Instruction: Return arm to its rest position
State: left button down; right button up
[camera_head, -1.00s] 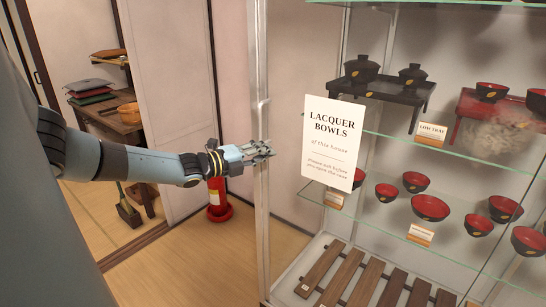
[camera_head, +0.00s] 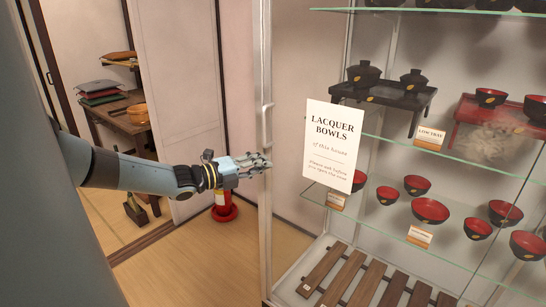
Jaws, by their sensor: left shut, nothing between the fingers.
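My left arm comes in from the left at mid-height in the head view. Its gripper (camera_head: 258,163) is shut and empty. In the picture it lies just left of and over the cabinet's metal front post (camera_head: 264,215); I cannot tell whether it touches the post. My right gripper is not in view.
A glass display cabinet fills the right, with lacquer bowls (camera_head: 431,211) on glass shelves, black stands (camera_head: 385,95) and a white sign (camera_head: 334,145). A wooden table (camera_head: 128,117) stands in the room beyond. Some floor is clear.

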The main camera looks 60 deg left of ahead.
pick_arm(q)
jog(key=s+p, duration=0.1)
jog(key=s, duration=0.3)
jog(key=shift+s+r, duration=0.15)
jog(key=shift+s, duration=0.1)
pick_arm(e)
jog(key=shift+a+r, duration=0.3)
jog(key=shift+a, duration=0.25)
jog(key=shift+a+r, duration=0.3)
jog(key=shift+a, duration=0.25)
